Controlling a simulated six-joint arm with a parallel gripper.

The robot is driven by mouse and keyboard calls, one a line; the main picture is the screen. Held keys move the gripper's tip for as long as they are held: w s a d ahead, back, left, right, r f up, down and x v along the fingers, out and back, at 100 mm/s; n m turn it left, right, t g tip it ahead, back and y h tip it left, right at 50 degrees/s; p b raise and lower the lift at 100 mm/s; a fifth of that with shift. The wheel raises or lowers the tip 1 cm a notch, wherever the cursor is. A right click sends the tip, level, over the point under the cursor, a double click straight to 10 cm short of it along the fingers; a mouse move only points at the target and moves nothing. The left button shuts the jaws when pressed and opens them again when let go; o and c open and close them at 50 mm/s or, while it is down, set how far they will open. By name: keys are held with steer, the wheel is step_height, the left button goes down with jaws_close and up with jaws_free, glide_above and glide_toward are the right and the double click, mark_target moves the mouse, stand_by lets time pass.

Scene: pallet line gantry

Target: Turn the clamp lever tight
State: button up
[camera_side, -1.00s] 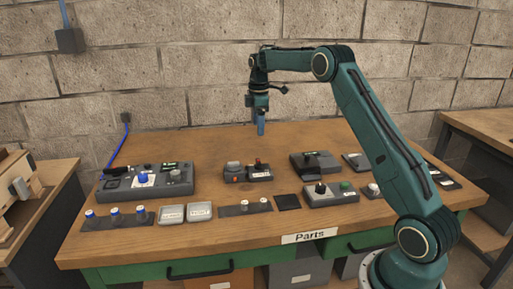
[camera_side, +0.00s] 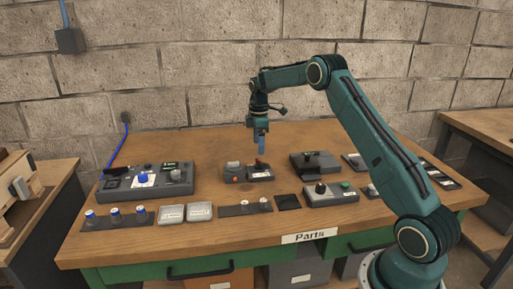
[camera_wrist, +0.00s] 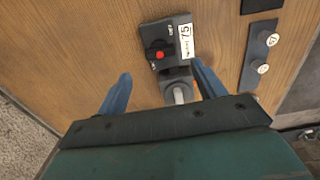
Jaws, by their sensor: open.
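A small dark grey device (camera_side: 246,176) sits mid-table, with a red button and a white label. In the wrist view the device (camera_wrist: 158,36) shows its red button (camera_wrist: 160,55), and a pale grey lever-like piece (camera_wrist: 178,93) stands on its near part. I cannot tell for sure that this piece is the clamp lever, nor how far it is turned. My gripper (camera_side: 261,149) points down just above the device. In the wrist view its blue fingers (camera_wrist: 161,68) are apart, one on each side of the near part, with nothing held.
A larger grey control box (camera_side: 147,182) with a blue knob stands left. The table behind is clear.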

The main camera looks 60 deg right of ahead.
mark_target(259, 161)
steer(key=shift+f, duration=3.5)
steer(key=c, duration=1)
